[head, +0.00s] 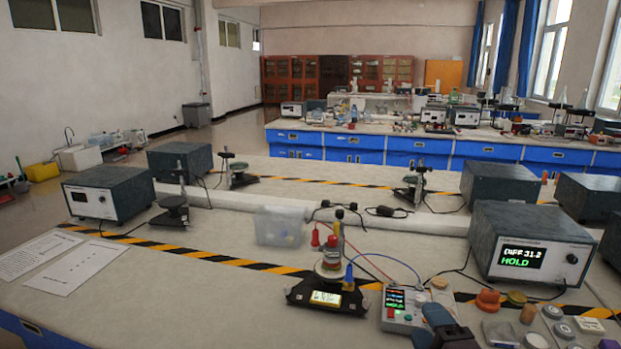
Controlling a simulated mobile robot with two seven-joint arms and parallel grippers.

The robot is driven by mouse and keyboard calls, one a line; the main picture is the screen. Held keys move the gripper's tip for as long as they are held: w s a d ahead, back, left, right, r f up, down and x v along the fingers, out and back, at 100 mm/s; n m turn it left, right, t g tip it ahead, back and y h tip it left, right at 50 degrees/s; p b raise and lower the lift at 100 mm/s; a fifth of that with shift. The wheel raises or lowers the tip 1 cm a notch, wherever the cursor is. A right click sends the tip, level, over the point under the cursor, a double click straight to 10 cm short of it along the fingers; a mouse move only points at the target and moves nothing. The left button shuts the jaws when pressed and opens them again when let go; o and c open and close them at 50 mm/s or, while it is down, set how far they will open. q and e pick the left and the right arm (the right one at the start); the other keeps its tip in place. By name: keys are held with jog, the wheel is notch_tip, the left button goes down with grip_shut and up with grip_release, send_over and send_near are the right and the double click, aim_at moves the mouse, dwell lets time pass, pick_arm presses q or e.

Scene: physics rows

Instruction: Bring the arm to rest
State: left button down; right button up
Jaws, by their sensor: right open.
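My right gripper (438,322) reaches in at the bottom edge, right of the middle, and only its dark blue-grey end shows. It is open, and I see nothing held in it. It is just right of a small grey meter (400,308) with a lit screen and a red button, and overlaps its edge in the picture. Left of the meter, a dark instrument stand (325,298) with a lit display carries a round plate and a stack with red and yellow plugs. My left gripper is not in view.
A large box (528,245) reading HOLD stands behind on the right. Caps and small discs (500,300) crowd the bench right of the gripper. Red and blue wires (385,262) run between stand and meter. A clear bin (280,226) stands behind. The bench's left front is mostly clear beside paper sheets (75,265).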

jog(key=s+d+f+m+g+h, duration=0.5)
jog(key=s+d+f+m+g, duration=0.25)
jog(key=s+f+m, duration=0.4)
jog(key=s+f+m+g+y, duration=0.1)
jog(key=s+f+m+g, duration=0.25)
jog(key=s, duration=0.35)
jog(key=s+f+m+g+y, duration=0.1)
jog(key=s+f+m+g, duration=0.25)
jog(key=s, duration=0.35)
jog(key=w+f+t+b, duration=0.3)
jog(key=f, duration=0.4)
jog(key=w+f+n+t+b, duration=0.1)
jog(key=w+f+t+b, duration=0.2)
jog(key=f, duration=0.5)
jog(key=shift+w+d+f+t, duration=0.15)
jog(key=shift+w+t, duration=0.5)
